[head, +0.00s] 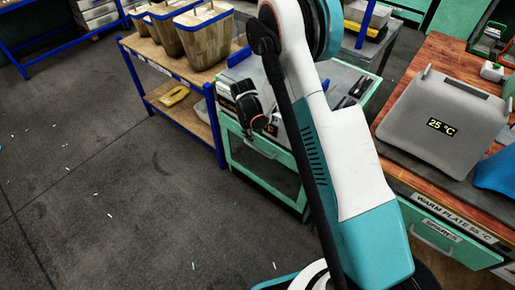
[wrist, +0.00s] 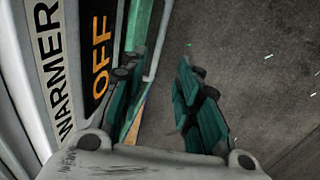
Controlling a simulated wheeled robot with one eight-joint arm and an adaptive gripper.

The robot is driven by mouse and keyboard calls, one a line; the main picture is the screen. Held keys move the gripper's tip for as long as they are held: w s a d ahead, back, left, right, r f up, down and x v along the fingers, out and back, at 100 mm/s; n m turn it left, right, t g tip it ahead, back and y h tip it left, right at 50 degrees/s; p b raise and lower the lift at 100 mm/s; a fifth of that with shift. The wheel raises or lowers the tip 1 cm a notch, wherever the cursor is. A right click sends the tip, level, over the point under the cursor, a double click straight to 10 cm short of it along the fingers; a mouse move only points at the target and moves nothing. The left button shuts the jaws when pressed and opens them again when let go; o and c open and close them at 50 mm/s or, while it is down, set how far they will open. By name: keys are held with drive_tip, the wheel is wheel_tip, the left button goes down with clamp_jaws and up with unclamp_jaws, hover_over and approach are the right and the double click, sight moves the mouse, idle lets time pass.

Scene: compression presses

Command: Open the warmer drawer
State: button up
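The warmer (head: 262,178) is a green-framed cabinet with a dark window, left of my arm in the head view. Its front fills the left of the wrist view, with a "WARMER" label (wrist: 54,75) and an orange "OFF" display (wrist: 101,55). A pale handle-like bar (wrist: 158,40) runs along the front. My gripper (wrist: 156,78) is open, its teal-padded fingers apart. The bar appears between them in the picture; I cannot tell how deep it sits or whether they touch it. In the head view my gripper (head: 258,124) is at the cabinet's upper front. The drawer looks shut.
A blue-legged shelf (head: 168,68) with wooden bins stands left of the warmer. At right, a wooden bench (head: 440,62) bears a grey "25 °C" unit (head: 447,120) above a "WARM PLATE 55 °C" drawer (head: 440,235). The dark floor (head: 110,190) at left is mostly clear, with small scraps.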

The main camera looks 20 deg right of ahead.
sight(258, 150)
drive_tip(key=f+b, duration=0.1)
drive_tip(key=f, duration=0.3)
drive_tip(key=w+d+f+b, duration=0.1)
drive_tip(key=f, duration=0.3)
drive_tip(key=d+f+b, duration=0.1)
drive_tip(key=f+b, duration=0.1)
drive_tip(key=f, duration=0.2)
drive_tip(key=shift+w, duration=0.2)
clamp_jaws()
